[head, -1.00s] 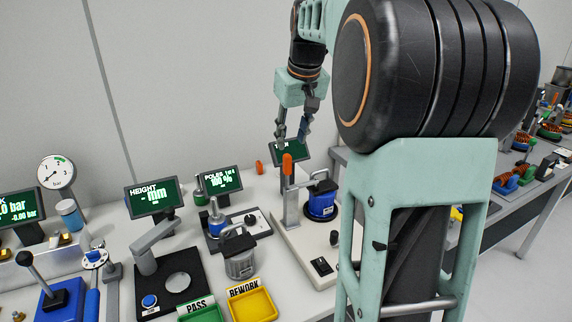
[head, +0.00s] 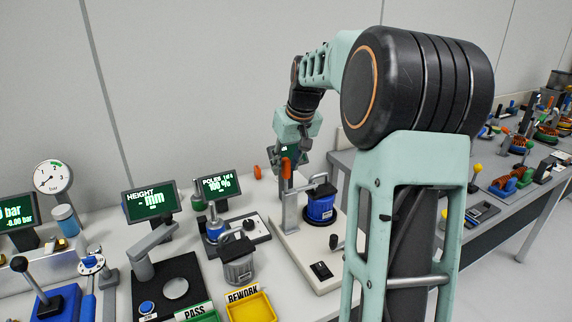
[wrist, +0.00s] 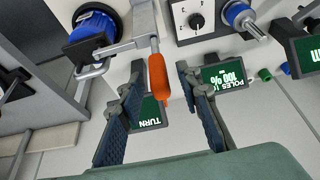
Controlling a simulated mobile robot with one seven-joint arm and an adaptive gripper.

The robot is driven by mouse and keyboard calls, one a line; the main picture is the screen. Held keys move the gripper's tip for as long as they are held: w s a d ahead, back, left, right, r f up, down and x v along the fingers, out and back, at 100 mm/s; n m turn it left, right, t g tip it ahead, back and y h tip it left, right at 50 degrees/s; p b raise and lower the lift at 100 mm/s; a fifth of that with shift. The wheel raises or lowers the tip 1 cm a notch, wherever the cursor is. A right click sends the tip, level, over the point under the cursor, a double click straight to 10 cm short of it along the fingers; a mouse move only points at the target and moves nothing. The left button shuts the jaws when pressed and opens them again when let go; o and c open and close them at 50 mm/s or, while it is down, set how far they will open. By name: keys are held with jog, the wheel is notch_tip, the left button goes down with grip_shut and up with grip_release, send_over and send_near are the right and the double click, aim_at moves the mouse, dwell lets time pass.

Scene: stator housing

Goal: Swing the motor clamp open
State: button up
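The motor clamp has an upright orange handle (head: 286,167) on a grey metal post, with its bar (head: 318,183) reaching over the blue motor (head: 321,207). In the wrist view the orange handle (wrist: 158,78), the clamp bar (wrist: 115,48) and the blue motor (wrist: 88,32) all show. My gripper (head: 289,155) is at the handle's height in the head view, its fingers partly hidden there. In the wrist view my gripper (wrist: 160,72) is open, with the handle appearing between its two fingers and a gap on each side. How deep the handle sits between them is unclear.
The TURN screen (wrist: 150,112) stands behind the clamp, and the POLES screen (head: 219,187) is to its left. A grey motor (head: 238,262) and the yellow REWORK tray (head: 250,306) are in front left. A second table (head: 400,170) is to the right.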

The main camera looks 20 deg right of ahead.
jog(key=shift+f, duration=0.2)
jog(key=shift+c, duration=0.3)
grip_shut()
jog(key=shift+a, duration=0.15)
jog(key=a+f+n+h+b, duration=0.1)
jog(key=a+f+h+b, duration=0.1)
jog(key=h+b, duration=0.3)
jog(key=a+f+n+t+h+b, duration=0.1)
jog(key=a+h+b, duration=0.4)
jog(key=b, duration=0.9)
jog(key=shift+a+f+n+h, duration=0.25)
jog(key=shift+f+n+h, duration=0.05)
jog(key=shift+f+h, duration=0.45)
jog(key=shift+s, duration=0.1)
